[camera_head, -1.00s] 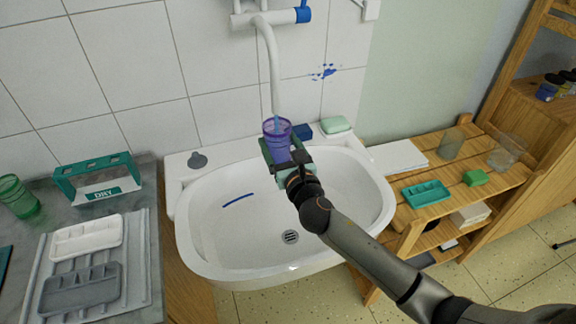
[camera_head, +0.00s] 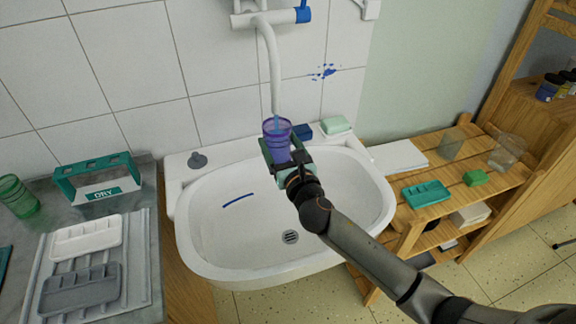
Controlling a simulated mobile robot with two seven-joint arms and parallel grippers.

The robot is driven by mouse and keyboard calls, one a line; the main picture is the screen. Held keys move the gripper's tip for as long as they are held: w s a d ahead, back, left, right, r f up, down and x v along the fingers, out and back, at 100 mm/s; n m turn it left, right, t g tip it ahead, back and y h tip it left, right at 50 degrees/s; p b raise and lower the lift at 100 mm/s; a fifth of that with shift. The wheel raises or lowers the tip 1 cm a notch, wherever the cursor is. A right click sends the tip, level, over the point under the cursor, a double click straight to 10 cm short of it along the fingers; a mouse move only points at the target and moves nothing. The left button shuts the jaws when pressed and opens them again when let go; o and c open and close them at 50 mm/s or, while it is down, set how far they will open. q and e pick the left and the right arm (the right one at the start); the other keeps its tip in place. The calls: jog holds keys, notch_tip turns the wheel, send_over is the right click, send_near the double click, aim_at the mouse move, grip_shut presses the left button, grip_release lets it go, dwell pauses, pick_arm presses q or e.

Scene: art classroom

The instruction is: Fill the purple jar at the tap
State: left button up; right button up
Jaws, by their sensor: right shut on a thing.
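The purple jar (camera_head: 277,136) is see-through and stands about upright under the spout of the white tap (camera_head: 272,70). A short blue stream (camera_head: 276,121) runs from the spout's end into the jar's mouth. The level inside the jar is too small to tell. My right gripper (camera_head: 281,158) is shut on the jar and holds it over the back part of the white sink (camera_head: 215,249). The tap's blue-ended handle (camera_head: 303,15) is at the top. My left gripper is not in view.
A dark blue block (camera_head: 303,132) and a pale green soap (camera_head: 336,125) lie on the sink's back ledge. A grey plug (camera_head: 197,160) lies at the ledge's left. A drying rack and palettes are at the left, a wooden shelf (camera_head: 470,172) at the right.

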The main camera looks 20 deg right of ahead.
jog(key=shift+s+r, duration=0.1)
jog(key=s+p, duration=0.2)
jog(key=s, duration=0.4)
jog(key=shift+s+d, duration=0.1)
jog(key=shift+s, duration=0.55)
dwell(0.5)
send_near(282, 148)
jog(key=shift+s+p, duration=0.3)
jog(key=shift+s, duration=1.15)
